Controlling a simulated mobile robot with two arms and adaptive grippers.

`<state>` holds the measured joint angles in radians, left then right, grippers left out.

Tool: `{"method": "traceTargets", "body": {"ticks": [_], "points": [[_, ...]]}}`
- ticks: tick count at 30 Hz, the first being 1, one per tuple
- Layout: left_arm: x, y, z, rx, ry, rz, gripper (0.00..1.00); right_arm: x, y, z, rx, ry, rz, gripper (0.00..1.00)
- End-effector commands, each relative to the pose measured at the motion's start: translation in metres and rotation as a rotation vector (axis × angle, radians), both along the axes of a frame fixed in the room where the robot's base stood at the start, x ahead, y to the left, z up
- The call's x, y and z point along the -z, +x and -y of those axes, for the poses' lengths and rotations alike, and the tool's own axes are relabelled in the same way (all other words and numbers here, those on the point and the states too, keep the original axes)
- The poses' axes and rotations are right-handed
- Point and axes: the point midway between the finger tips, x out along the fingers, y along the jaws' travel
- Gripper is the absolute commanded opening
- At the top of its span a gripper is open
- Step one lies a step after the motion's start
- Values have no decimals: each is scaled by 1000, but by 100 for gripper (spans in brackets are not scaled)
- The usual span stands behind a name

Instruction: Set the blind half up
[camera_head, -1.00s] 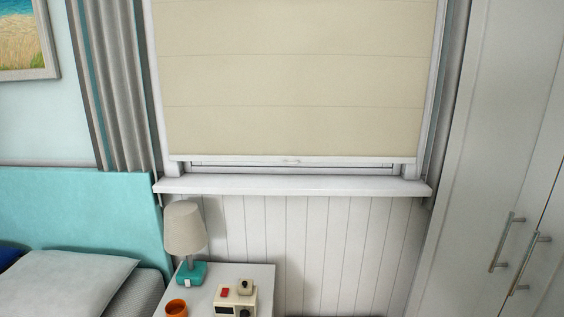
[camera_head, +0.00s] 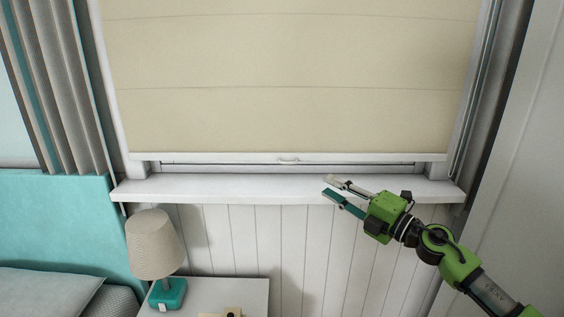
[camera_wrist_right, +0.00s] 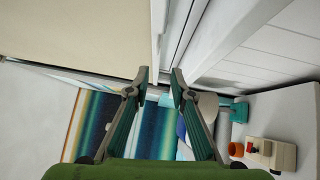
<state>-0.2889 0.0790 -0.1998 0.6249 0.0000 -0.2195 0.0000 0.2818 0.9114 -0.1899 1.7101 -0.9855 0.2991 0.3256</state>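The cream blind (camera_head: 285,85) hangs down over the window, its white bottom bar a little above the sill. A small handle (camera_head: 289,160) sits at the middle of that bar. My right gripper (camera_head: 329,186) is in front of the sill, below and to the right of the handle, apart from it. Its two fingers are spread with nothing between them. In the right wrist view the gripper (camera_wrist_right: 163,78) also shows open, with the blind (camera_wrist_right: 70,35) at upper left. The left gripper is not in view.
The white window sill (camera_head: 240,188) juts out below the blind. A lamp (camera_head: 155,245) stands on the bedside table (camera_head: 245,292) at lower left. A turquoise headboard (camera_head: 55,225) and grey curtain (camera_head: 60,90) are at left, a white wardrobe (camera_head: 510,190) at right.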

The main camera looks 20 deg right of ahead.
Motion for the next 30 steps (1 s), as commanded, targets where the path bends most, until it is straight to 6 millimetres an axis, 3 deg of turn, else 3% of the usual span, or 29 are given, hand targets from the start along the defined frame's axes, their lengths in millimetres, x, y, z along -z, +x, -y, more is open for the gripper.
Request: {"method": "traceTargets", "body": {"ticks": [5, 12, 21, 30], "points": [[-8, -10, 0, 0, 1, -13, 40, -6, 16, -9, 0, 2, 3, 22], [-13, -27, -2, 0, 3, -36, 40, -9, 58, -32, 0, 4, 3, 22], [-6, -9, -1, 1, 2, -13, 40, -11, 105, -58, 1, 2, 2, 22], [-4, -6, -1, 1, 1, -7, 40, -13, 119, -66, 1, 1, 0, 22]]}}
